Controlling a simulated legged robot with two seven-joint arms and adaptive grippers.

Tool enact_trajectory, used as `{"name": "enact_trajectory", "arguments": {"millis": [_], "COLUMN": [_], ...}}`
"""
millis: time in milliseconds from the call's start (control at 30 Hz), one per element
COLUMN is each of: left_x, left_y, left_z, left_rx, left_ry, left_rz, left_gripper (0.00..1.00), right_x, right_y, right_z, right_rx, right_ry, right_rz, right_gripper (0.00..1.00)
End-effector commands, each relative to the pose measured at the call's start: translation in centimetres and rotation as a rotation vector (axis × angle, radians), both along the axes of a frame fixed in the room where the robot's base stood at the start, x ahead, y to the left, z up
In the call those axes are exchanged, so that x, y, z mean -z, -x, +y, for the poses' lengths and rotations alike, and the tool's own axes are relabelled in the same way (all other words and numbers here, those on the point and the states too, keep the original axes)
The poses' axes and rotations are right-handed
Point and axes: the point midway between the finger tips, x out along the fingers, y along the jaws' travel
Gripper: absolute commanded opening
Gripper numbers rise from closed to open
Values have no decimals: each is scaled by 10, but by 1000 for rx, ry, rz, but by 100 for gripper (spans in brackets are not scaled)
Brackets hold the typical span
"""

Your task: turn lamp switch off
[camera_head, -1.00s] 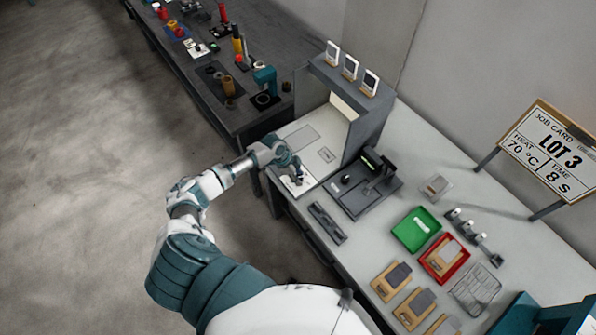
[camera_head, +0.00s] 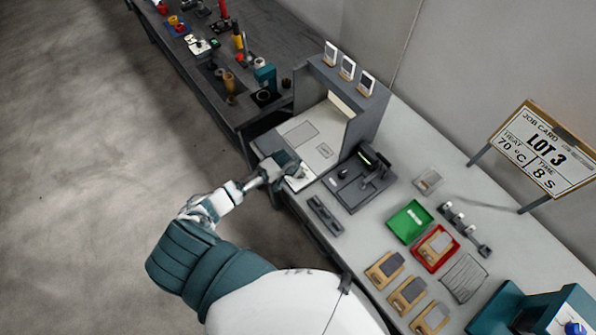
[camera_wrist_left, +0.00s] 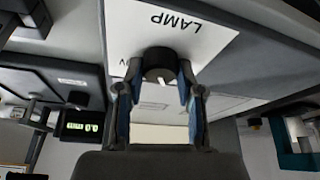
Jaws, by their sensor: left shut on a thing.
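The lamp switch is a round dark knob (camera_wrist_left: 158,58) with a white pointer mark, on a white plate (camera_wrist_left: 205,28) lettered LAMP, upside down in the left wrist view. My left gripper (camera_wrist_left: 160,74) is shut on the knob, with a blue-padded finger on each side. In the head view my left gripper (camera_head: 296,174) is at the front corner of the grey hooded booth (camera_head: 368,118) and hides the knob. The white pointer points down in the wrist view, slightly to the right. My right gripper is not in view.
A dark device (camera_head: 358,180) stands right of the booth. A dark slotted bar (camera_head: 325,215) lies near the bench's front edge. Green (camera_head: 410,222) and red (camera_head: 435,248) trays and several wooden-based pieces lie farther right. A dark bench (camera_head: 235,70) stands beyond.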

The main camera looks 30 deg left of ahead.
Motion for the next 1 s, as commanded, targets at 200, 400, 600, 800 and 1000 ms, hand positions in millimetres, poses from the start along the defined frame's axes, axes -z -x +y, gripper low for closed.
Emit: {"name": "enact_trajectory", "arguments": {"millis": [200, 400, 600, 800, 1000], "left_x": [2, 2, 2, 3, 3], "left_y": [2, 2, 2, 2, 3], "left_z": [-1, -2, -2, -3, -3], "left_rx": [-199, -355, -466, -530, -553], "left_ry": [-1, -2, -2, -2, -2], "left_rz": [6, 6, 8, 8, 10], "left_gripper": [2, 2, 2, 2, 2], "right_x": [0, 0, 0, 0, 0], "right_y": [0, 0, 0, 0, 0], "right_z": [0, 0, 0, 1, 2], "right_rx": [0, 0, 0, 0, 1], "right_ry": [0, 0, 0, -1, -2], "right_rz": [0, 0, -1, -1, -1], "right_gripper": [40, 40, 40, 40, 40]}}
